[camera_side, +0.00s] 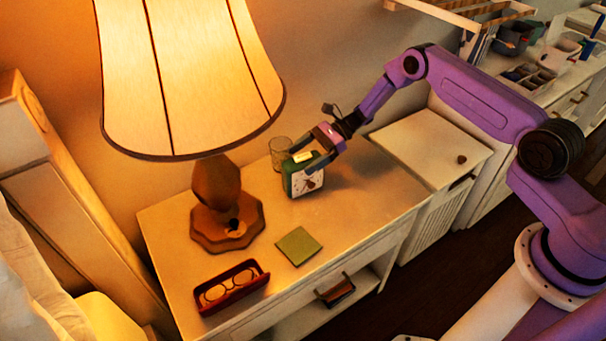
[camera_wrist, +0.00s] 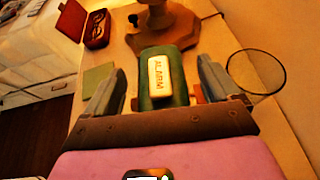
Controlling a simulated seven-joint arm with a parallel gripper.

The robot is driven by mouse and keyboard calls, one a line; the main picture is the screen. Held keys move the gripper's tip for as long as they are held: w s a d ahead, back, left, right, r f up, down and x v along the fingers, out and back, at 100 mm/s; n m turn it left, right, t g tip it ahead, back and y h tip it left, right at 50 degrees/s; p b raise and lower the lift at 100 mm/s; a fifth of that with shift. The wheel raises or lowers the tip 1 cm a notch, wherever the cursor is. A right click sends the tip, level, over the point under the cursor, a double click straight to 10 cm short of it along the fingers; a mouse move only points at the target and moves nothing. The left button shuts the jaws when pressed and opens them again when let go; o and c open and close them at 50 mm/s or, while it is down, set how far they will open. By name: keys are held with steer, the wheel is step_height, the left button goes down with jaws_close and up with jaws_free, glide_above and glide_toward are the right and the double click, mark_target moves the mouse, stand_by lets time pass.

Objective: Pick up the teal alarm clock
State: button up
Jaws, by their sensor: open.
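The teal alarm clock (camera_side: 304,178) stands upright on the nightstand, its white dial facing the front. In the wrist view the top of the clock (camera_wrist: 160,72), with a pale button marked ALARM, lies between the two fingers. My gripper (camera_side: 312,157) is at the clock from above and behind, its fingers spread to either side. In the wrist view my gripper (camera_wrist: 162,85) is open, with a gap showing on each side of the clock. The lower part of the clock is hidden in the wrist view.
A clear glass (camera_side: 279,152) stands close behind the clock; it also shows in the wrist view (camera_wrist: 256,72). The lamp (camera_side: 228,215) stands to the left. A green square (camera_side: 298,246) and a red glasses case (camera_side: 232,286) lie in front on the nightstand (camera_side: 375,200). Its right side is clear.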

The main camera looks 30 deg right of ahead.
steer(key=shift+a+f, duration=0.25)
steer(key=shift+a, duration=0.2)
jaws_close()
steer(key=shift+r, duration=0.1)
steer(key=shift+w, duration=0.1)
